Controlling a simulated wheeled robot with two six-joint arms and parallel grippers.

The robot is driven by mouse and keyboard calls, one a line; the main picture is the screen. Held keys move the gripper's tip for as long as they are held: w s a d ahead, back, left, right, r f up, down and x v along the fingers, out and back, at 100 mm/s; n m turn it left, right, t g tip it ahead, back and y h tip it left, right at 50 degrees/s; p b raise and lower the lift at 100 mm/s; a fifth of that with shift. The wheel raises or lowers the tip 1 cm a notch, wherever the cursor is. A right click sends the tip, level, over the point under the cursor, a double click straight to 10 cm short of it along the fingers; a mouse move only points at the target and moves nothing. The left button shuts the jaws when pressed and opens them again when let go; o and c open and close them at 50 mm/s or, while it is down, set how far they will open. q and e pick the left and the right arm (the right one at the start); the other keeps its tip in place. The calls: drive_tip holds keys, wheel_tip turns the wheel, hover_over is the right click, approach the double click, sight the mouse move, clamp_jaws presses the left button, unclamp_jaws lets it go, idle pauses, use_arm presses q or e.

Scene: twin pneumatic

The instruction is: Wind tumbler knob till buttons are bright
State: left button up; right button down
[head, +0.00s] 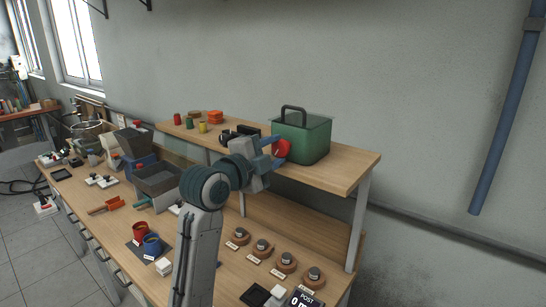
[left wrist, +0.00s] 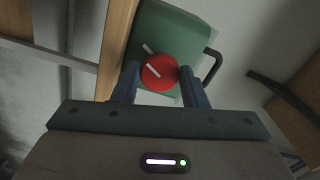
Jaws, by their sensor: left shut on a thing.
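The tumbler looks to be the green box (head: 313,140) with a dark carry handle, standing on the raised wooden shelf. Its red round knob (head: 282,149) is on the side facing my arm. In the left wrist view the knob (left wrist: 159,72) shows a white pointer line lying aslant, and another white mark shows on the green face (left wrist: 165,28) beside it. My left gripper (left wrist: 160,77) has its two blue fingers on either side of the knob, shut on it. I cannot make out any buttons or their brightness. My right gripper is out of view.
Several round wooden pieces with dark tops (head: 287,262) stand on the lower bench at the front right. Red and blue cups (head: 152,245) and grey bins (head: 157,178) are at the left. Small spools (head: 203,127) sit on the shelf (head: 345,165), whose right end is clear.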

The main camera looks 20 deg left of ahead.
use_arm(q)
drive_tip(key=m+b, duration=0.2)
drive_tip(key=m, duration=0.4)
drive_tip(key=shift+m, duration=0.3)
drive_tip(key=m+b, duration=0.2)
drive_tip(key=m, duration=0.3)
drive_tip(key=shift+m, duration=0.3)
drive_tip(key=o, duration=1)
drive_tip(key=shift+c, duration=0.2)
drive_tip(key=shift+s+r, duration=0.1)
